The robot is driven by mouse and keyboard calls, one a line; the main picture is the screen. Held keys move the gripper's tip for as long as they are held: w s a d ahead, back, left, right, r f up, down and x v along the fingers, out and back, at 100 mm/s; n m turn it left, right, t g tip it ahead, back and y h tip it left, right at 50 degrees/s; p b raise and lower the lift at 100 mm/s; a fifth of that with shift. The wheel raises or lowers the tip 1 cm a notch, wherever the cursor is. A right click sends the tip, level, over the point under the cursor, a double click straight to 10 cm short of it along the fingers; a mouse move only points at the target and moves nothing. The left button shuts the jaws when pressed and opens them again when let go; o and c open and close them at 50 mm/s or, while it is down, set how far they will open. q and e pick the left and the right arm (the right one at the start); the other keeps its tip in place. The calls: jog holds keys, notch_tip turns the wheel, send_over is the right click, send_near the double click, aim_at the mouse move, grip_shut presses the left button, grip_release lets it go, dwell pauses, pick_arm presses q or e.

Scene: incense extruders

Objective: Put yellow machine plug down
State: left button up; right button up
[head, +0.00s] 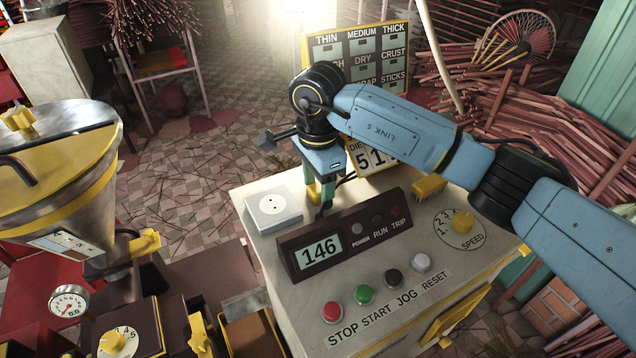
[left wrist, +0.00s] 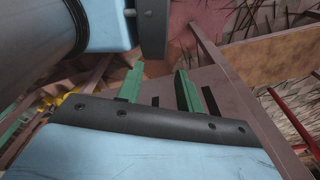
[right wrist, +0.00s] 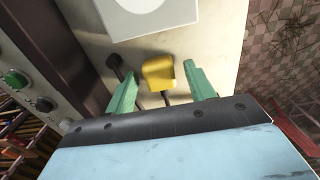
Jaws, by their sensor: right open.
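The yellow plug (right wrist: 158,72) is on or just above the cream top of the control cabinet (head: 262,240), with a dark cable at its near end. In the right wrist view it sits between the green fingers of my right gripper (right wrist: 160,86), with gaps on both sides. My right gripper also shows in the head view (head: 322,188), open and pointing down, with part of the plug (head: 313,191) visible. My left gripper (left wrist: 158,88) is open and empty, away from the cabinet.
A dark display unit (head: 318,253) reading 146 stands close to my right gripper. Several coloured buttons (head: 365,293) and a yellow speed dial (head: 463,222) are nearer the front. A hopper machine (head: 50,190) stands left. A sign board (head: 362,60) stands behind. A dark cable end (right wrist: 113,62) lies near the plug.

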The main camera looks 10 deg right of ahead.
aim_at(318, 187)
jog(key=shift+r+p, duration=0.4)
jog(key=shift+r, duration=0.1)
notch_tip(318, 187, up, 12)
jog(key=b, duration=0.1)
jog(key=shift+b, duration=0.35)
jog(key=shift+r, duration=0.1)
